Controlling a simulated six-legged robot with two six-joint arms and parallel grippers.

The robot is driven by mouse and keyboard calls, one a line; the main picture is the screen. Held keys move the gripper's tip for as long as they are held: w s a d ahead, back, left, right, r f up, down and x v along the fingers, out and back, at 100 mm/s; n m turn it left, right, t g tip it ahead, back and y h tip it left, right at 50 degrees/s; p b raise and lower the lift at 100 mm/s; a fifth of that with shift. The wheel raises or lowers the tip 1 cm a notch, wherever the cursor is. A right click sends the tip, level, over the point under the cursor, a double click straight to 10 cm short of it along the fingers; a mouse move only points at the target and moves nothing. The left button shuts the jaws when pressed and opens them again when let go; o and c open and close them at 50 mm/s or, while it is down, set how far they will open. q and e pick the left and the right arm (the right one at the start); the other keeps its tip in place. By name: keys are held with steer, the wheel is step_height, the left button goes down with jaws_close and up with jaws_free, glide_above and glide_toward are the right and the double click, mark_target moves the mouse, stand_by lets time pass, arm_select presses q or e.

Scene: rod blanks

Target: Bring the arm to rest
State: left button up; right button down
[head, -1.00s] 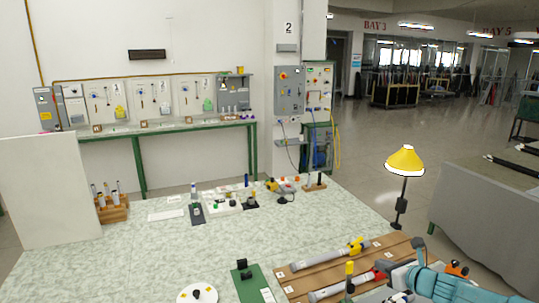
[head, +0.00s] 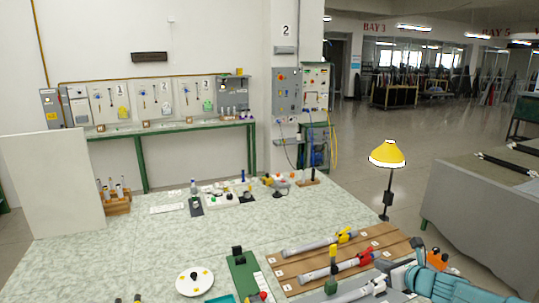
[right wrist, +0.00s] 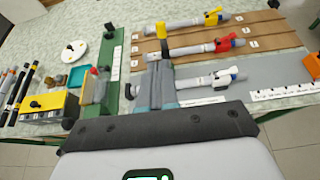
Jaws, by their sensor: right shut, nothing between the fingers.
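My right gripper (head: 390,270) comes in from the lower right in the head view, above the right end of the rod board. It is shut with nothing between its fingers. In the right wrist view the grey jaws (right wrist: 154,85) cover part of the rods below. A grey rod with a yellow fitting (head: 310,247) and one with a red fitting (head: 322,273) lie on the brown slatted board (head: 385,240). A third rod with a pale fitting (right wrist: 205,82) lies closest to my wrist, over a grey strip. My left gripper is not in view.
A green plate with a black block (head: 240,268) and a white round dish (head: 195,282) lie left of the board. A yellow lamp (head: 387,154) stands behind it. In the right wrist view a yellow-and-black box (right wrist: 48,106) and dark rods lie at left.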

steer(key=s+a+f+n+g+b, duration=0.1)
steer(key=s+a+f+n+g, duration=0.15)
steer(key=s+a+f, duration=0.45)
steer(key=s+a+f+n+g+y+b, duration=0.1)
steer(key=s+a+f+n+g+b, duration=0.2)
steer(key=f, duration=0.7)
steer(key=s+a+f+n+g, duration=0.2)
steer(key=s+a+f+g, duration=0.1)
steer(key=s+a+f, duration=0.4)
steer(key=s+a+f+n+g, duration=0.1)
steer(key=s+f+n, duration=0.2)
steer(key=s+n, duration=0.4)
steer(key=s+a+f+n+g+h, duration=0.1)
steer(key=s+f+n, duration=0.1)
steer(key=s+n, duration=0.6)
steer(key=s+a+f+n+g+b, duration=0.1)
steer(key=s+f+n, duration=0.2)
steer(key=s+n, duration=0.4)
steer(key=s, duration=0.3)
steer(key=shift+a+f+h, duration=0.15)
steer(key=shift+f+h, duration=0.2)
steer(key=shift+h, duration=0.05)
